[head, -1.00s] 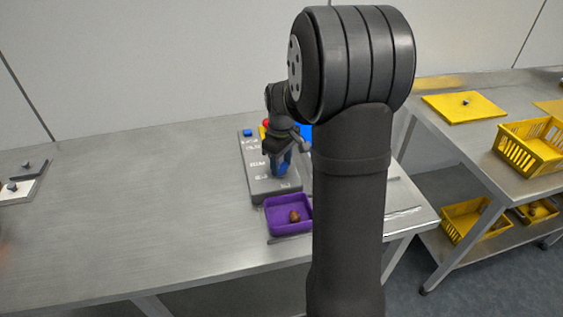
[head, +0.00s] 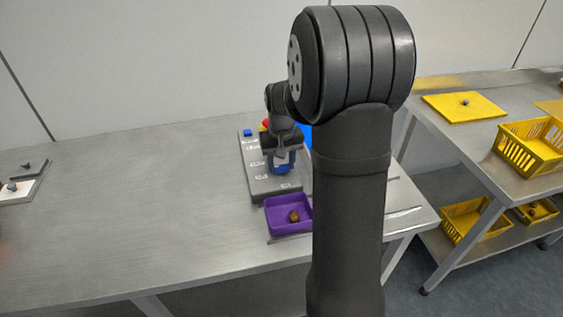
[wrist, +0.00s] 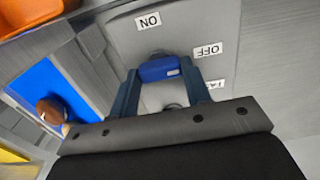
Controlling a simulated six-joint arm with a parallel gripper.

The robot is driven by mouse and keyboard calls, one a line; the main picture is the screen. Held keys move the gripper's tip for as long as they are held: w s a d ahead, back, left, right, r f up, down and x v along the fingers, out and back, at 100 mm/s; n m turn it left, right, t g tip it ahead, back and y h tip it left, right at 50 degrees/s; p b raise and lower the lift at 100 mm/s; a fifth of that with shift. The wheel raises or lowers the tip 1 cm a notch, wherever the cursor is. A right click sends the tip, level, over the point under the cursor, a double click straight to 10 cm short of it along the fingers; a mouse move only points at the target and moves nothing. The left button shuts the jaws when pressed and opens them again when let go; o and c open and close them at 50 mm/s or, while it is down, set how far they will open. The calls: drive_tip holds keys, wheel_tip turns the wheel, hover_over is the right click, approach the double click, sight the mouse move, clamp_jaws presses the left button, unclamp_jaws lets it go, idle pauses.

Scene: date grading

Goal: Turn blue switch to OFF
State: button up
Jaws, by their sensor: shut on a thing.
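The blue switch (wrist: 160,69) sits on the grey control panel (wrist: 222,22) in the wrist view. A white mark shows near its right end. The ON label (wrist: 148,20) lies above it and the OFF label (wrist: 208,50) to its right. My gripper (wrist: 162,78) is shut on the blue switch, one finger at each end. In the head view my gripper (head: 281,166) is low over the front half of the panel (head: 257,184). There it hides most of the switch. I cannot tell which label the switch points to.
A purple tray (head: 272,228) with a brown date (head: 294,216) stands in front of the panel. A blue surface (wrist: 72,84) with a brown date (wrist: 52,110) lies to the left in the wrist view. The left tabletop (head: 130,210) is mostly clear.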

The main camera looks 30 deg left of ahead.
sight(282, 166)
idle(0.5)
drive_tip(key=o, duration=1)
wheel_tip(282, 166, up, 18)
drive_tip(key=shift+f, duration=0.25)
drive_tip(key=shift+f, duration=0.15)
wheel_tip(282, 166, down, 17)
drive_tip(key=shift+f, duration=0.1)
idle(0.4)
